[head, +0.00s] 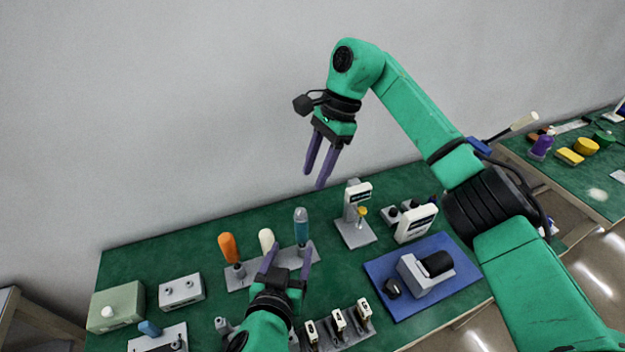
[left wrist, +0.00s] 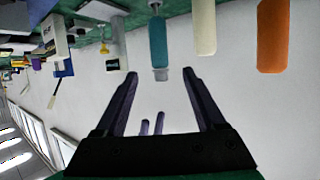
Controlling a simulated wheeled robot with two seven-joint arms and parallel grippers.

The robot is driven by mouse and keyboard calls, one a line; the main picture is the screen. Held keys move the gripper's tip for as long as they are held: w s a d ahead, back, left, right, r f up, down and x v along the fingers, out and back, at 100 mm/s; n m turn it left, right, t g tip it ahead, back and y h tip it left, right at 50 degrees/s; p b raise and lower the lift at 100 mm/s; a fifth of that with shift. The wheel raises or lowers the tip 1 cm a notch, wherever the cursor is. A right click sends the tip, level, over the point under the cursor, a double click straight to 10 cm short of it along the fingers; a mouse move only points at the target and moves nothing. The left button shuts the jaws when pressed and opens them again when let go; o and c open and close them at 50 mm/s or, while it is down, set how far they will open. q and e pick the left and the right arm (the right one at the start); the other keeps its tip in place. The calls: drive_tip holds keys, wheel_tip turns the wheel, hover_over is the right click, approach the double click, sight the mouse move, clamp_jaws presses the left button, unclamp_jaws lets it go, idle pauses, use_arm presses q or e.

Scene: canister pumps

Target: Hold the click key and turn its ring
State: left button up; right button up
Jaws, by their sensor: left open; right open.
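A teal-handled tool with a pale grey ring at its top end, which looks like the click key (head: 301,228), stands upright in a grey rack (head: 240,282). In the left wrist view, which is upside down, the teal tool (left wrist: 158,42) appears beyond the fingertips, between their lines. My left gripper (head: 290,253) is open and empty, in front of the rack; no contact shows. My right gripper (head: 314,180) is open and empty, pointing down high above the back of the table. Its two fingers (left wrist: 152,125) also show in the left wrist view.
An orange handle (head: 228,246) and a cream handle (head: 266,240) stand left of the teal tool. A grey scale stand (head: 355,230) is to its right. A blue mat (head: 385,275) with a grey device lies further right. Small pump units (head: 338,322) stand in front.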

sight(303, 219)
use_arm(q)
drive_tip(key=x, duration=1.4)
drive_tip(key=shift+w+d+f, duration=0.15)
drive_tip(key=shift+w+f, duration=0.05)
drive_tip(key=c, duration=1.1)
use_arm(e)
drive_tip(key=shift+d, duration=0.1)
use_arm(q)
clamp_jaws()
use_arm(e)
drive_tip(key=shift+o, duration=0.9)
drive_tip(key=s+a+r+m+t+h, duration=0.2)
drive_tip(key=a+m+h, duration=0.2)
drive_tip(key=m, duration=1.4)
drive_tip(key=f, duration=1.1)
drive_tip(key=shift+w+d+f, duration=0.15)
drive_tip(key=shift+w+f, duration=0.05)
drive_tip(key=shift+f, duration=0.05)
clamp_jaws()
